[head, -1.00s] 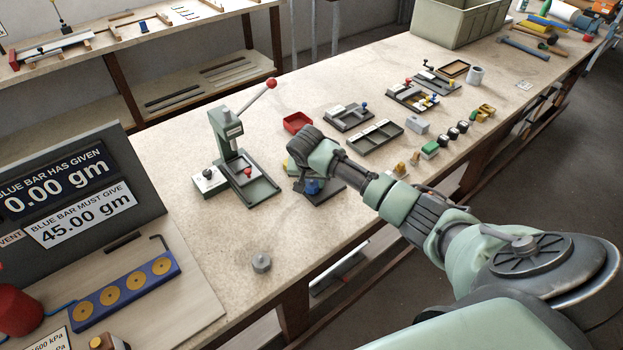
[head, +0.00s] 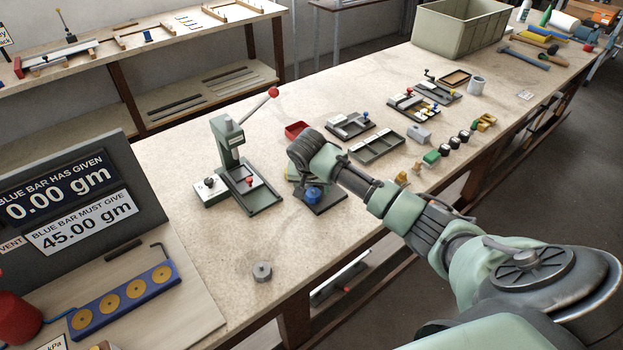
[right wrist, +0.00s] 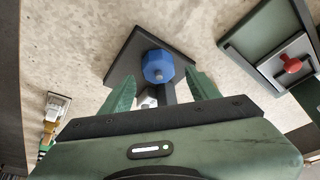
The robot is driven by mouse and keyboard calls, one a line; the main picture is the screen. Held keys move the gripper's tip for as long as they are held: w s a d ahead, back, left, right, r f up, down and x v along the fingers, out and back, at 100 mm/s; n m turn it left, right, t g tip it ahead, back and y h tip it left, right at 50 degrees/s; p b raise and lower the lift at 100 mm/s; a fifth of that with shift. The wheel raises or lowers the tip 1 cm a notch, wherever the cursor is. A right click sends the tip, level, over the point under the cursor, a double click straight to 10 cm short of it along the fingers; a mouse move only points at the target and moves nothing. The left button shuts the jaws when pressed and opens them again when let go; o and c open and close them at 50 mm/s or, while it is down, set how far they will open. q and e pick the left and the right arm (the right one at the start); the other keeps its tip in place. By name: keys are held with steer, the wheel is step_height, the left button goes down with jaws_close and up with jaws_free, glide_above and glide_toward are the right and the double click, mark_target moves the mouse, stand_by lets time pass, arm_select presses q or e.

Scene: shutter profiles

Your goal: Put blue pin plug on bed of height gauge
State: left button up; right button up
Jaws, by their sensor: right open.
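A blue many-sided plug (head: 314,195) with a small grey pin is over a dark square plate (head: 325,204), which I take to be the height gauge's bed. In the right wrist view the plug (right wrist: 157,62) lies just beyond the fingertips, above the plate (right wrist: 125,62); whether it rests on it I cannot tell. My right gripper (right wrist: 160,88) is open, its green fingers apart on either side of a dark post and a small pale part. In the head view my wrist hides the fingers and the device's upper part. My left gripper is not in view.
A green lever press (head: 228,150) with a red knob stands left of the plate.

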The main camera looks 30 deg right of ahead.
steer(key=b+v, duration=0.1)
steer(key=v, duration=0.8)
steer(key=shift+r, duration=0.25)
